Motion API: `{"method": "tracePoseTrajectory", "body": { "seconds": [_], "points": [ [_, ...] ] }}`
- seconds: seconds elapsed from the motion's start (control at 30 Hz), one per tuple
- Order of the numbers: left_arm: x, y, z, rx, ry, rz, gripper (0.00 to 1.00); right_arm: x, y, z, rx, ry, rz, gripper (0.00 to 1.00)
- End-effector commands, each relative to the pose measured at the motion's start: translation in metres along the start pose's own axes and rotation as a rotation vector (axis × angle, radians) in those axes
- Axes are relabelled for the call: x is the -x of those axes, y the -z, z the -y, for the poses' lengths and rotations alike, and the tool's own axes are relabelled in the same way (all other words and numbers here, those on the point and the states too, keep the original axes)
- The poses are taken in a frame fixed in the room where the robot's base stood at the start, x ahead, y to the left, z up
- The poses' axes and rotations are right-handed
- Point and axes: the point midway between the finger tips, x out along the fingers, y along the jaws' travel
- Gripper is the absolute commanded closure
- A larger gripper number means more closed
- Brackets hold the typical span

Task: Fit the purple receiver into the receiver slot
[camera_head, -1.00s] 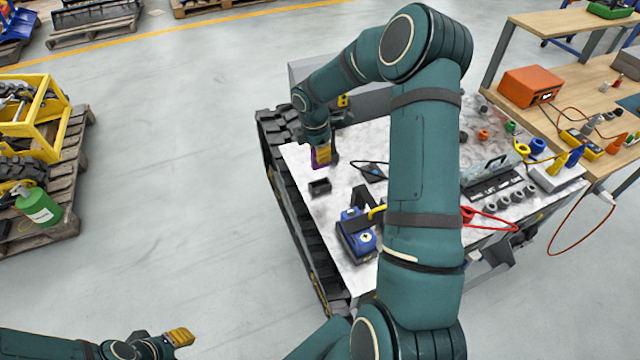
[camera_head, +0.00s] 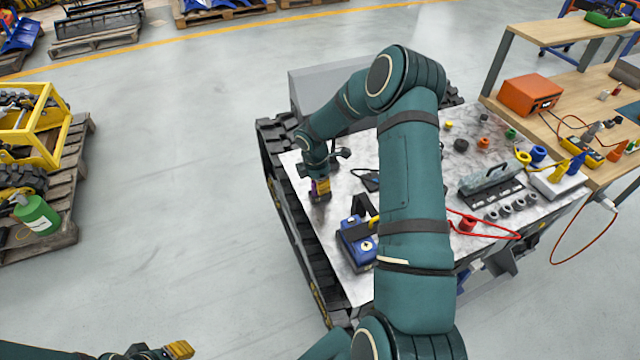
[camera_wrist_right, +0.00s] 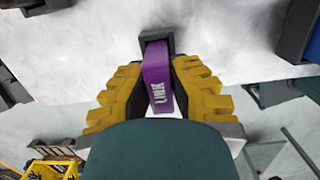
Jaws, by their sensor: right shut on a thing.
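The purple receiver (camera_wrist_right: 158,80), marked "LINK", is between the yellow fingers of my right gripper (camera_head: 321,188), which is shut on it. In the right wrist view its far end meets the black receiver slot (camera_wrist_right: 157,37), whose rim shows around that end. I cannot tell how deep it sits. In the head view the receiver (camera_head: 313,187) is a small purple patch directly over the dark slot (camera_head: 320,197), mostly hidden by the gripper. My left gripper (camera_head: 180,349) is at the bottom left, far from the table; its finger gap is not clear.
The slot stands near the left edge of the light carrier top (camera_head: 342,283). My right arm covers the middle of the top.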

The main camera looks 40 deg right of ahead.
Motion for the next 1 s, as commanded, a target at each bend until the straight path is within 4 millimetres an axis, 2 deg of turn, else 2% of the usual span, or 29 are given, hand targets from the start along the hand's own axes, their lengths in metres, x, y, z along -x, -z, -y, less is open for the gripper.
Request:
{"method": "tracePoseTrajectory", "body": {
  "seconds": [0.1,0.13,0.17,0.2,0.47,0.63,0.77,1.0],
  "points": [
    [-0.003,-0.001,0.001,0.000,0.000,0.002,0.61,-0.004,0.001,0.000,0.000,0.000,0.000,1.00],
    [-0.003,-0.001,0.001,-0.001,0.000,0.002,0.61,-0.004,0.001,0.000,0.000,0.000,0.000,0.77],
    [-0.002,-0.001,0.001,-0.001,0.000,0.002,0.61,-0.003,0.001,0.000,0.000,0.000,0.000,0.67],
    [-0.002,-0.001,0.001,-0.001,0.000,0.002,0.61,-0.003,0.001,0.000,0.000,0.000,0.000,0.60],
    [-0.002,-0.001,0.001,0.000,0.000,0.002,0.61,-0.003,0.001,0.000,0.000,0.000,0.000,0.60],
    [0.001,0.001,-0.001,0.000,0.000,-0.001,0.61,0.007,0.000,-0.001,0.000,-0.002,0.000,0.60],
    [0.003,0.002,-0.001,0.001,0.000,-0.003,0.61,0.029,0.000,-0.001,-0.001,-0.004,0.000,0.60],
    [0.008,0.004,-0.003,0.003,0.001,-0.008,0.61,0.080,0.000,-0.001,-0.001,-0.003,0.000,0.60]
  ]
}}
